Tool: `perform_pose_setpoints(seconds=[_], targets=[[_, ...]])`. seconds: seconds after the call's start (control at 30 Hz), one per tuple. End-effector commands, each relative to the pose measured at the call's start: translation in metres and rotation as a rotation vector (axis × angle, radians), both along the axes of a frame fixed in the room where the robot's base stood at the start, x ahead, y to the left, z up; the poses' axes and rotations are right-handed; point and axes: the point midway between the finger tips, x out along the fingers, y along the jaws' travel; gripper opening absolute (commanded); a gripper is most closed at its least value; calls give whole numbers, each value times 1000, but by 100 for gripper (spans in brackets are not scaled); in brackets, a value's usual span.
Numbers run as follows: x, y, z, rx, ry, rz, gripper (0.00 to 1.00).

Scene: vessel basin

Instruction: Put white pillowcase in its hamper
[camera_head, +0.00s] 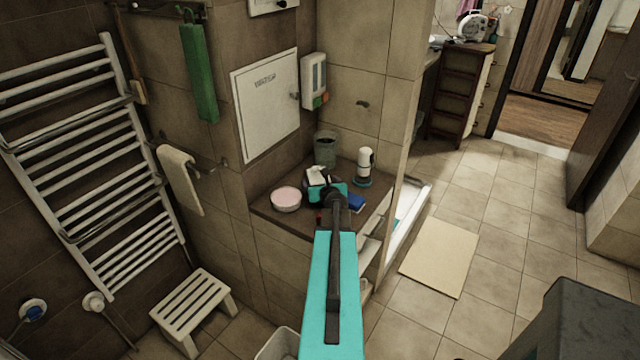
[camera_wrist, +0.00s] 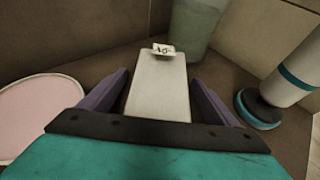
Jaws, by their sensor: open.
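A pale, flat, oblong item (camera_wrist: 158,92) with a small marked tag at its far end lies on the brown ledge; it looks like the folded white pillowcase, but I cannot be sure. In the head view its white top (camera_head: 316,174) shows just beyond my gripper (camera_head: 325,188). In the wrist view my gripper (camera_wrist: 158,78) is open, with one purple finger on each side of the item. I cannot tell whether the fingers touch it. A whitish open bin (camera_head: 277,346) stands on the floor at the bottom edge, partly cut off; I cannot tell whether it is the hamper.
On the ledge (camera_head: 268,212) stand a pink-topped round dish (camera_head: 286,198), a grey-green cup (camera_head: 325,150), a white bottle-like item with a teal base (camera_head: 364,165) and a blue item (camera_head: 356,203). A slatted stool (camera_head: 192,305) stands left. Open floor lies right, around a beige mat (camera_head: 440,257).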

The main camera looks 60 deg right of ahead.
Motion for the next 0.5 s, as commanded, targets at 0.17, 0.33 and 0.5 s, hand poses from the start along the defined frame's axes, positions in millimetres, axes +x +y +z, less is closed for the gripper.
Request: perform_pose_setpoints(seconds=[0.17, 0.33, 0.5], targets=[[0, 0, 2, 0, 0, 0, 83], [-5, 4, 5, 0, 0, -1, 83], [-13, 13, 11, 0, 0, -1, 83]])
